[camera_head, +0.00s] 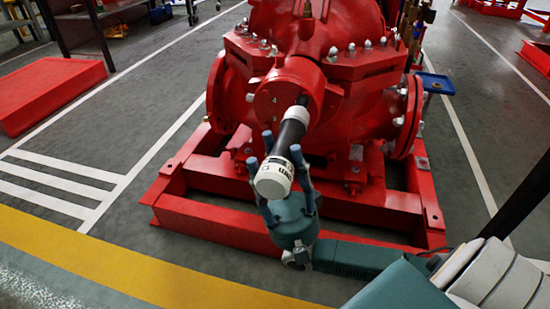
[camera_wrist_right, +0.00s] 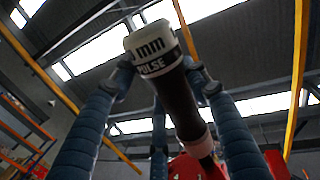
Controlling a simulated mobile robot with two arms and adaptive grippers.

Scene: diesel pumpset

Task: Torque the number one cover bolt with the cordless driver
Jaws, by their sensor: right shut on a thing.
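My right gripper (camera_head: 284,172) is shut around the cordless driver (camera_head: 291,132), a black cylinder with a white lettered end. The driver is tilted. Its white end faces the head camera and its far end reaches up to the round red cover (camera_head: 270,98) at the front of the pump. I cannot tell whether the tip touches the cover or a bolt. In the right wrist view the driver (camera_wrist_right: 165,75) sits between blue-grey fingers, with "mm" and "PULSE" lettering. Silver bolts (camera_head: 333,51) line the pump's upper flange. I cannot tell which bolt is number one. My left gripper is not in view.
The red pump (camera_head: 360,80) stands on a red base frame (camera_head: 215,220). A small blue tray (camera_head: 436,83) is at its right. A red block (camera_head: 50,92) lies at the left. Grey floor with white lines and a yellow stripe (camera_head: 110,260) is clear in front.

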